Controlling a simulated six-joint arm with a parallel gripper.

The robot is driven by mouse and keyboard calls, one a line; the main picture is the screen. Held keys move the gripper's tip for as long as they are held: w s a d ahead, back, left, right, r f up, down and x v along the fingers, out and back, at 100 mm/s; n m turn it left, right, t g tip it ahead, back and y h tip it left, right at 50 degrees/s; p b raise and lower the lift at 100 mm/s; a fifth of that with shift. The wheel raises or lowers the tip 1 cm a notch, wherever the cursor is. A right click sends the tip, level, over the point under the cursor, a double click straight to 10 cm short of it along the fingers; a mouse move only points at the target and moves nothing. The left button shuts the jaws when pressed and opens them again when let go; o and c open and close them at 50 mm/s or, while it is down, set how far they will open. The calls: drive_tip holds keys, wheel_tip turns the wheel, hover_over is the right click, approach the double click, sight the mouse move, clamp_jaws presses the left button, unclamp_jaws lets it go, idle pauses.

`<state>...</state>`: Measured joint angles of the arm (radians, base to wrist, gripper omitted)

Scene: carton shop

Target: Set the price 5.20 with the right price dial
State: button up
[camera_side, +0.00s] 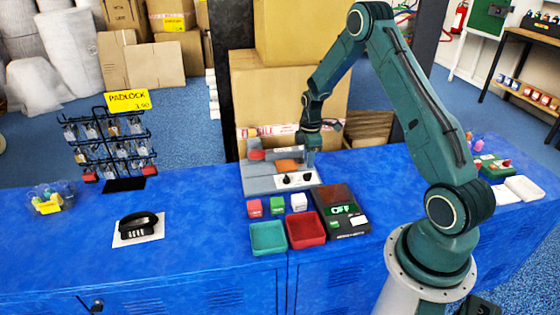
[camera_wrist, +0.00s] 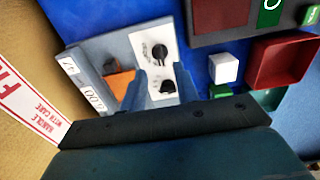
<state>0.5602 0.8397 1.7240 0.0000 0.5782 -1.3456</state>
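The grey price unit (camera_side: 262,184) stands on the blue counter, with an orange block (camera_side: 287,165) on it. Its white plate carries two black dials. The right dial (camera_side: 307,177) is the upper one in the wrist view (camera_wrist: 160,52); the left dial (camera_side: 287,180) is the lower one (camera_wrist: 168,87). My gripper (camera_side: 308,157) hangs over the unit's right rear. In the wrist view its two fingers (camera_wrist: 160,75) are apart with nothing gripped; the left dial shows between them, the right dial beyond their tips. A white label on the unit (camera_wrist: 95,98) seems to end in "00".
Red, green and white cubes (camera_side: 298,202) stand in front of the unit. A green tray (camera_side: 268,251), a red tray (camera_side: 321,241) and a dark device reading OFF (camera_side: 356,224) lie nearer. A carton (camera_side: 280,90) stands behind.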

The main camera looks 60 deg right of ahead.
sight(307, 176)
drive_tip(key=shift+f, duration=2.75)
clamp_jaws()
